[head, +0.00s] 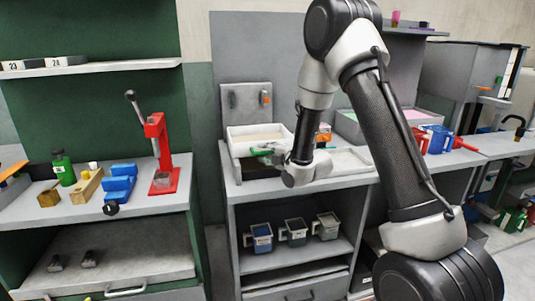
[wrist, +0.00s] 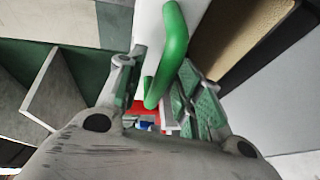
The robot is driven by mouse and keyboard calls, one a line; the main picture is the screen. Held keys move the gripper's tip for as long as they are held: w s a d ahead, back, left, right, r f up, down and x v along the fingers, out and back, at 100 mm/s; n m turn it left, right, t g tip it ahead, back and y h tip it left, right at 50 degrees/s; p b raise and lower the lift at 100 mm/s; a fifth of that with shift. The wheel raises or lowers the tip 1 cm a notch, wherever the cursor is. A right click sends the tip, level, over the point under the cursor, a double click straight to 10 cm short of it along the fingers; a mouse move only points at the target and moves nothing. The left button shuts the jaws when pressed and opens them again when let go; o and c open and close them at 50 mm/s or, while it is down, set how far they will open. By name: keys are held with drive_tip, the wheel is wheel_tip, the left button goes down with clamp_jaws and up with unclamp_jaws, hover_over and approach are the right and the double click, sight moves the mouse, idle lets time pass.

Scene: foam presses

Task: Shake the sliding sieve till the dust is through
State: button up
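The sieve (head: 258,132) is a white-walled tray holding a tan layer, on the grey bench in the middle of the head view. Its white wall (wrist: 149,22) and tan inside (wrist: 238,30) also show in the wrist view. A green bar handle (wrist: 173,45) stands out from that wall. My gripper (head: 277,156) is at the sieve's front right in the head view. In the wrist view its two fingers (wrist: 160,92) stand apart on either side of the handle, with a gap visible on the left. Contact on the right is unclear.
A red press (head: 158,150) and blue blocks (head: 119,182) stand on the left bench. Several mugs (head: 293,231) sit on the shelf below the sieve. A pale tray (head: 349,161) lies right of my gripper, and blue and red containers (head: 437,138) stand further right.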

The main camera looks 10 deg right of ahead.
clamp_jaws()
drive_tip(key=shift+w, duration=0.1)
drive_tip(key=w, duration=0.7)
drive_tip(key=shift+w, duration=0.6)
drive_tip(key=shift+r, duration=0.1)
unclamp_jaws()
drive_tip(key=shift+w, duration=0.1)
drive_tip(key=v, duration=1.2)
